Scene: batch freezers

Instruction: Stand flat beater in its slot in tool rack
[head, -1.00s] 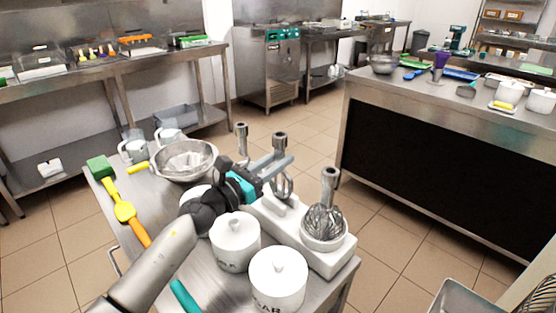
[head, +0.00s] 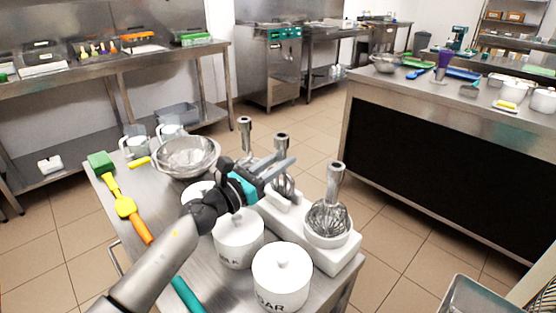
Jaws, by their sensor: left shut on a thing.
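My left gripper (head: 277,171) is shut on the flat beater (head: 283,186), a metal tool with its shaft up, standing about upright. The gripper's fingers cover part of it. The beater is at the middle of the white tool rack (head: 322,258), over or in it; I cannot tell whether its lower end touches the rack. A wire whisk (head: 328,219) stands in the rack's near right end. Another metal shaft (head: 245,133) rises at the far end, its lower part hidden behind my gripper. My right gripper is not in view.
White lidded canisters (head: 281,277) stand close in front of the rack on the steel table. A metal bowl (head: 186,157), glass jugs (head: 134,145), a yellow-orange spatula (head: 124,210) and a green block (head: 101,164) lie left. Open floor separates the table from the dark-fronted counter (head: 430,150).

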